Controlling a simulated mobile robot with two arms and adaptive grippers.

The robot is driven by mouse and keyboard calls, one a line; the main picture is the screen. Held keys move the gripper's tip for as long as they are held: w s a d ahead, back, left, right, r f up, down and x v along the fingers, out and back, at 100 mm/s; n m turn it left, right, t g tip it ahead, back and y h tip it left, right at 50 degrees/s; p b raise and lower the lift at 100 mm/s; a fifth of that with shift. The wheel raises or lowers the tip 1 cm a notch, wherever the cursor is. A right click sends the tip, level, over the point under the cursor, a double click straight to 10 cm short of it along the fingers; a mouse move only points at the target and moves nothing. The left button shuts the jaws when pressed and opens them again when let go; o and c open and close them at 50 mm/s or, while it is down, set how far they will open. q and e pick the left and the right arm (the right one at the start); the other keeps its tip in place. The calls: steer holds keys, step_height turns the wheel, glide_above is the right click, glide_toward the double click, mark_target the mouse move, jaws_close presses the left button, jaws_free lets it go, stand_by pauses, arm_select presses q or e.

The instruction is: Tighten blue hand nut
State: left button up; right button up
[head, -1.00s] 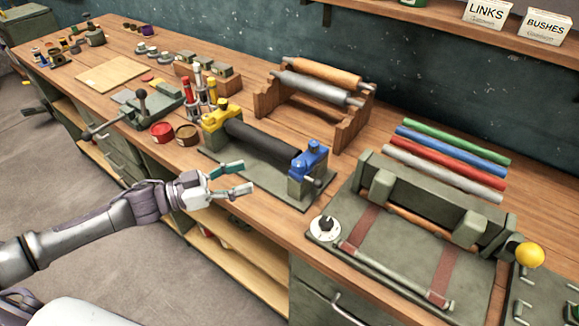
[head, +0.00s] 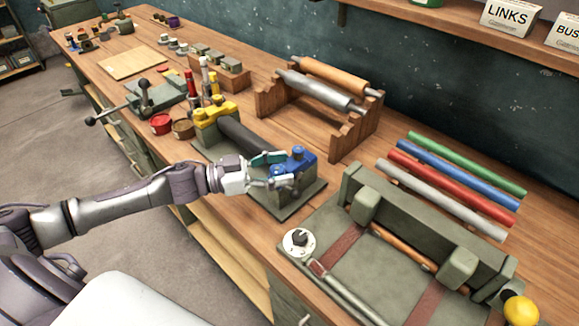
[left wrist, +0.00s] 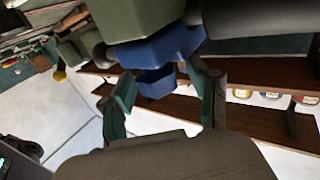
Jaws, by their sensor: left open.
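A dark roller (head: 242,141) lies in a bench fixture, with a yellow clamp (head: 214,118) at its far left end and a blue clamp (head: 303,160) at its near right end. The blue hand nut (head: 278,169) shows at the blue clamp's left side, partly hidden by my fingers. My left gripper (head: 284,170) is open at the blue clamp, its teal fingers on either side of the nut. In the left wrist view the blue nut (left wrist: 155,84) sits between the two spread fingers (left wrist: 161,76). I cannot tell whether they touch it. My right gripper is out of view.
A wooden rack (head: 352,134) with two rollers stands behind the fixture. Coloured rods (head: 450,180) and a green-grey press (head: 375,275) lie to the right. Red and brown tins (head: 161,124) and upright tools stand to the left. The bench's front edge runs below my arm.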

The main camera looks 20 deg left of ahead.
arm_select(q)
steer(key=shift+s+a, duration=0.1)
steer(key=shift+a, duration=0.05)
steer(key=shift+s+a, duration=0.1)
steer(key=c, duration=0.4)
steer(key=shift+c, duration=1.1)
steer(key=c, duration=0.5)
jaws_close()
steer(key=shift+m+g+h+b, duration=0.4)
steer(key=shift+m+g+b, duration=0.1)
steer(key=shift+m+g, duration=0.1)
steer(key=shift+m+g+h+b, duration=0.65)
steer(key=shift+m+g, duration=0.45)
steer(key=shift+g, duration=0.6)
steer(key=shift+m+g+h+b, duration=0.65)
steer(key=shift+m+g, duration=0.45)
steer(key=shift+g, duration=0.6)
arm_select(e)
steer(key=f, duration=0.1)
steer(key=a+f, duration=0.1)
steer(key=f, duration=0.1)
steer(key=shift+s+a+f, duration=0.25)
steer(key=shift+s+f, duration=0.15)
arm_select(q)
steer(key=shift+m+g, duration=0.3)
steer(key=shift+g, duration=0.2)
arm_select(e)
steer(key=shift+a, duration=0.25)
